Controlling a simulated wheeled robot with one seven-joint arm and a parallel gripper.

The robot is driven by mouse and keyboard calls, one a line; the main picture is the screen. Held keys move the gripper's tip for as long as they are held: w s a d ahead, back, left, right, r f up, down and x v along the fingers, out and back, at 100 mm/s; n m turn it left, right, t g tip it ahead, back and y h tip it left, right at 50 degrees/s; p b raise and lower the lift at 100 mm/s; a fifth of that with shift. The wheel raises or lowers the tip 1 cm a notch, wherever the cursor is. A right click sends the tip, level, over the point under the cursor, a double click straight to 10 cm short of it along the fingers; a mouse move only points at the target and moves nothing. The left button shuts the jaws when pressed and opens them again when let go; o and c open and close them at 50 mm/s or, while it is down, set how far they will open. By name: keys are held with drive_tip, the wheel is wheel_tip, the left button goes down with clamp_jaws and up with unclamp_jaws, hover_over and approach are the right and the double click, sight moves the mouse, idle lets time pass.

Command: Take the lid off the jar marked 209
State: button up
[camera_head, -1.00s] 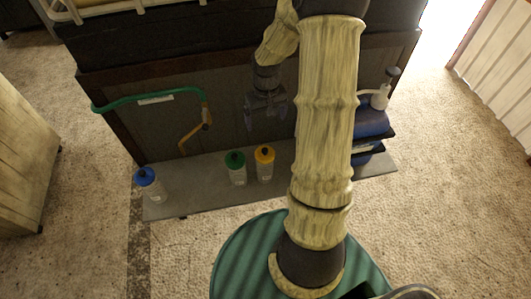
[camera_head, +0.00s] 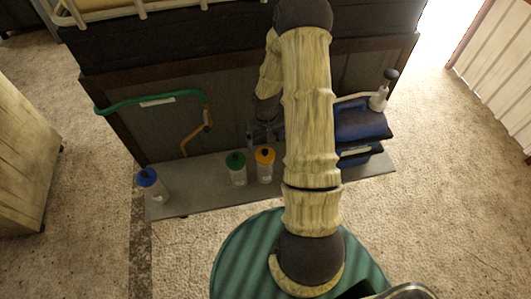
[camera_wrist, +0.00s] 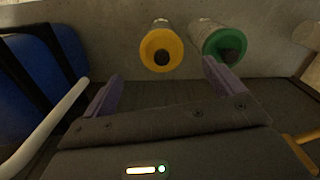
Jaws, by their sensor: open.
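Three clear jars stand on the grey shelf (camera_head: 205,187): a blue-lidded jar (camera_head: 152,183) at the left end, a green-lidded jar (camera_head: 237,168) and a yellow-lidded jar (camera_head: 265,166) close together near the middle. Their labels are too small to read, so I cannot tell which is 209. My gripper (camera_head: 265,132) is just above and behind the green and yellow lids in the head view, partly hidden by my arm. In the wrist view my gripper (camera_wrist: 162,78) is open and empty, with the yellow lid (camera_wrist: 161,50) ahead between its fingers and the green lid (camera_wrist: 225,46) beyond the right finger.
A green hose or rail (camera_head: 150,99) and an orange handle (camera_head: 196,133) are on the dark panel behind. Bare shelf lies between the blue-lidded and green-lidded jars.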

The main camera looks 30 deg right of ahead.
sight(265, 152)
drive_tip(key=shift+f, duration=0.85)
drive_tip(key=shift+a+f+p, duration=0.1)
drive_tip(key=shift+f+p, duration=1.15)
drive_tip(key=shift+f, duration=1.35)
drive_tip(key=shift+c, duration=0.4)
drive_tip(key=c, duration=1)
